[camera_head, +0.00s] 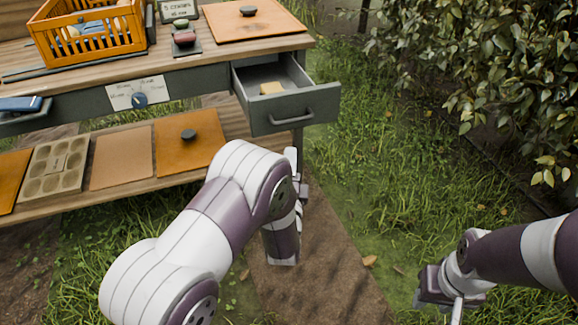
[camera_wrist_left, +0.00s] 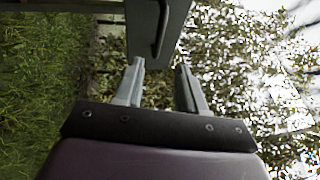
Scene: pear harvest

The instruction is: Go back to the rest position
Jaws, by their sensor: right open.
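My left gripper (camera_head: 293,165) is partly hidden behind my left arm in the head view, just below the front of the open drawer. The left wrist view shows its two fingers (camera_wrist_left: 161,85) apart with nothing between them. The grey drawer (camera_head: 292,108) is pulled out of the workbench and holds a small yellowish block (camera_head: 271,88). Its front and handle also show beyond the fingers in the left wrist view (camera_wrist_left: 176,25); they look apart from the fingers. My right gripper (camera_head: 450,298) is low at the bottom right, over grass, open with nothing seen in it.
The wooden workbench (camera_head: 205,68) carries an orange crate (camera_head: 92,42) and an orange board (camera_head: 255,24). A lower shelf (camera_head: 95,197) holds boards and a moulded tray (camera_head: 54,168). A leafy bush (camera_head: 470,70) stands at the right. Grass between bench and bush is clear.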

